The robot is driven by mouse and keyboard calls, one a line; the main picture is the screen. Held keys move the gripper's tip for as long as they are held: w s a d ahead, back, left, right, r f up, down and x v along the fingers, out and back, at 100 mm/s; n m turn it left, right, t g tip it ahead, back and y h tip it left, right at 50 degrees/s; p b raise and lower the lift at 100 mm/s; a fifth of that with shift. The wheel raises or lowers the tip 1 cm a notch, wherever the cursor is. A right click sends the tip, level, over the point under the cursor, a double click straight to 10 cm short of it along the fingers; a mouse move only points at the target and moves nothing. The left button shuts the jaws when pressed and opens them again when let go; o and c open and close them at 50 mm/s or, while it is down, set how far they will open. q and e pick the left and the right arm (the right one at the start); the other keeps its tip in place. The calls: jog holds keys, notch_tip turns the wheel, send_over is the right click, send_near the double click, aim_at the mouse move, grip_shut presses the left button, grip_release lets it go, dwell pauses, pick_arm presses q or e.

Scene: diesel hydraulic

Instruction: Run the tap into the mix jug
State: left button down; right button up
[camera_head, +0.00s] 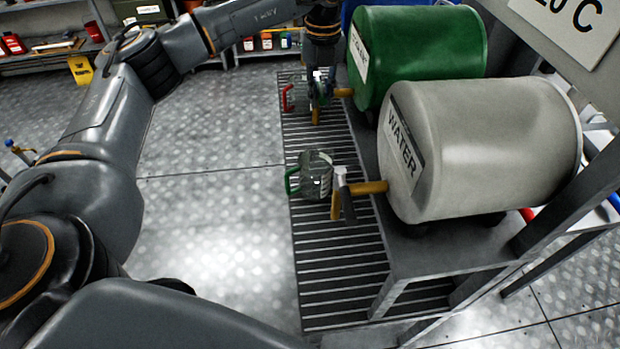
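A clear jug with a green handle (315,176) is at the tap (343,188) of the pale grey drum (490,140) labelled WATER. A second clear jug with a red handle (289,98) is at the tap (343,92) of the green drum (425,55). I cannot tell which is the mix jug, nor see liquid flowing. My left gripper (320,85) points down at the green drum's tap and partly hides that tap and the red-handled jug. Its fingers are small and dark, so open or shut is unclear. My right gripper is out of view.
The drums lie on a grey metal stand (440,248) beside a slatted grate (335,262). A sign (575,22) hangs at the upper right. Shelves with bottles and a yellow floor sign (80,70) stand at the back left. The plate floor (215,200) left of the grate is clear.

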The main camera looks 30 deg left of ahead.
pick_arm(q)
jog(key=a+m, duration=0.1)
jog(key=m, duration=0.2)
jog(key=a+m, duration=0.2)
jog(key=m, duration=0.1)
jog(key=s+a+m, duration=0.1)
jog(key=a+m, duration=0.1)
jog(key=m, duration=0.1)
jog(key=shift+s, duration=0.1)
dwell(5.8)
jog(key=d+n, duration=0.1)
jog(key=n, duration=0.2)
jog(key=w+d+n, duration=0.1)
jog(key=d+n, duration=0.1)
jog(key=n, duration=0.1)
jog(key=d+n, duration=0.2)
jog(key=n, duration=0.1)
jog(key=shift+w, duration=0.2)
jog(key=c, duration=1.2)
grip_release()
jog(key=shift+d, duration=0.1)
